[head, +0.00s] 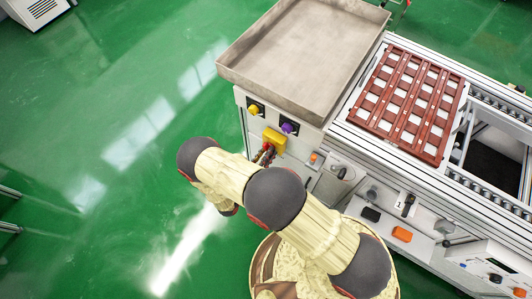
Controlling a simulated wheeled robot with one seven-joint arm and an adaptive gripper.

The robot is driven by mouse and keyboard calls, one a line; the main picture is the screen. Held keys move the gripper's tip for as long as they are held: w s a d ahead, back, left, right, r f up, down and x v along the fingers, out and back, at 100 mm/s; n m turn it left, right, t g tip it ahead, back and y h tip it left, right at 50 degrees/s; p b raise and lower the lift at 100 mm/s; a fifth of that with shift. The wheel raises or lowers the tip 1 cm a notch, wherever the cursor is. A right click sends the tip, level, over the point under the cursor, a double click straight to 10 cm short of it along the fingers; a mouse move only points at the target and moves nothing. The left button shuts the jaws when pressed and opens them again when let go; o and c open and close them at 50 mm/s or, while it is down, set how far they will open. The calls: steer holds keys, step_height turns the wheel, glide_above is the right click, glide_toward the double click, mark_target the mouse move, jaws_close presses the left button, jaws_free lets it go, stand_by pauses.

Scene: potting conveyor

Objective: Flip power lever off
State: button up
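A yellow switch box (274,139) sits on the side panel of the white cabinet, below two knobs. Small red and dark parts (265,154) show at its lower left, just above my arm. They may be a red lever with my gripper's fingertips at it, but they are too small and partly covered to tell apart. My arm crosses in front of the panel, and its last links bend down and behind the nearer link. Most of my gripper is hidden, and whether it touches anything cannot be told.
A yellow knob (253,110) and a purple knob (288,128) sit above the box. A grey metal tray (305,55) overhangs the panel. A conveyor with a red-brown slotted tray (409,101) stands right. Green floor (110,150) is clear to the left.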

steer(key=shift+s, duration=0.1)
steer(key=v, duration=1.2)
stand_by(0.4)
